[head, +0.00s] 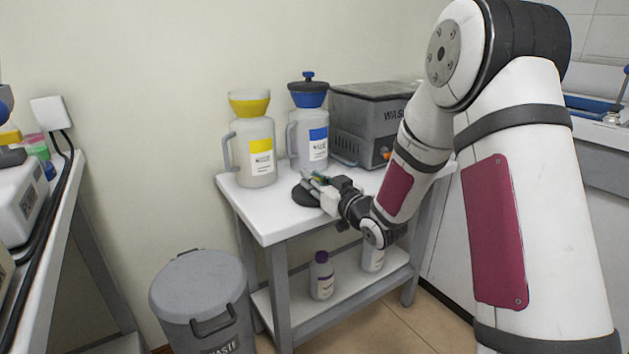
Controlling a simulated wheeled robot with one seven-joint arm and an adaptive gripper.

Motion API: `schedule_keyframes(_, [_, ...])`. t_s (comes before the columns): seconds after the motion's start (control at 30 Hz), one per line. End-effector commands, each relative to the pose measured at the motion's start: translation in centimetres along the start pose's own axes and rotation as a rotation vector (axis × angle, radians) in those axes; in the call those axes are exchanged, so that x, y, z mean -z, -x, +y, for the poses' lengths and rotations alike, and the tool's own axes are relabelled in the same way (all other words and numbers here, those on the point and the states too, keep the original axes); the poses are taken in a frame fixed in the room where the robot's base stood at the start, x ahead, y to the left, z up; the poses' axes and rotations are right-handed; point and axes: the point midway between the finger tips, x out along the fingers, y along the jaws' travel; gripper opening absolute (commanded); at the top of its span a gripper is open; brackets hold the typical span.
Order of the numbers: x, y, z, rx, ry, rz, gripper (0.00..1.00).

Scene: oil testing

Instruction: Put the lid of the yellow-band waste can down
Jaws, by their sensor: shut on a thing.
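The yellow-band waste can (254,168) is a pale jug with a grey side handle, a yellow label and a yellow funnel top (249,104). It stands uncovered on the left of the white table. Its lid (302,195), a dark round disc, is low at the table top, in front of and to the right of the can. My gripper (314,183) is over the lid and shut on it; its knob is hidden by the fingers. I cannot tell whether the lid touches the table.
A blue-band can (308,140) with its lid on stands just behind my gripper. A grey bin (200,290) is on the floor at left. The table's front left corner (262,222) is clear.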

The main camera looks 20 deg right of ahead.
Motion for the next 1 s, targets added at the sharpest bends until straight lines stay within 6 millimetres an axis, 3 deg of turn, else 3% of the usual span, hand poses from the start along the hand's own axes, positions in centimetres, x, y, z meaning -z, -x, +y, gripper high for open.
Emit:
schedule_keyframes(0.1, [-0.3, 0.0, 0.0, 0.0, 0.0, 0.0, 0.0])
schedule_keyframes(0.13, [-0.3, 0.0, 0.0, 0.0, 0.0, 0.0, 0.27])
schedule_keyframes(0.2, [-0.2, 0.0, 0.0, 0.0, 0.0, 0.0, 0.4])
schedule_keyframes(0.63, [0.2, 0.1, 0.0, 0.0, 0.0, -0.001, 0.4])
schedule_keyframes(1.0, [0.1, 7.4, 0.1, -0.003, -0.001, -0.004, 0.4])
